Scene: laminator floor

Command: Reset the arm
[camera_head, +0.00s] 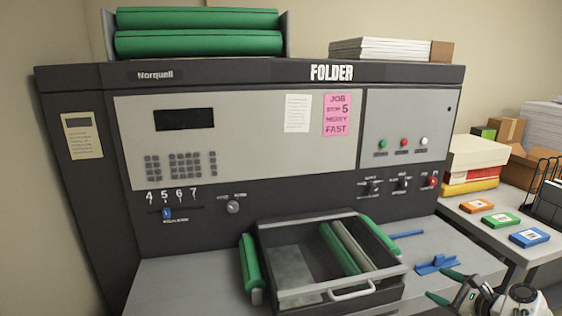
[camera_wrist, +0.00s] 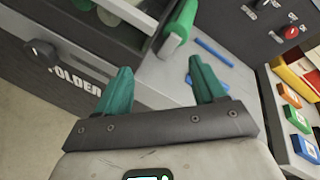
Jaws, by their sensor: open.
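My gripper (camera_head: 445,287) is at the lower right of the head view, in front of the machine's grey work surface. Its two green fingers are spread apart with nothing between them. In the wrist view the gripper (camera_wrist: 159,66) is open and empty, with the grey surface and a blue tool beyond the fingertips. The blue tool (camera_head: 437,264) lies on the surface just beyond the gripper in the head view. I cannot tell how far the fingertips are above the surface.
The dark folder machine (camera_head: 250,75) fills the back. Its drawer (camera_head: 335,297) is pulled out, with rollers inside and a green roller (camera_head: 250,268) beside it. A side table at right holds orange (camera_head: 477,206), green (camera_head: 501,220) and blue (camera_head: 529,237) boxes. A blue rod (camera_head: 407,234) lies near the drawer.

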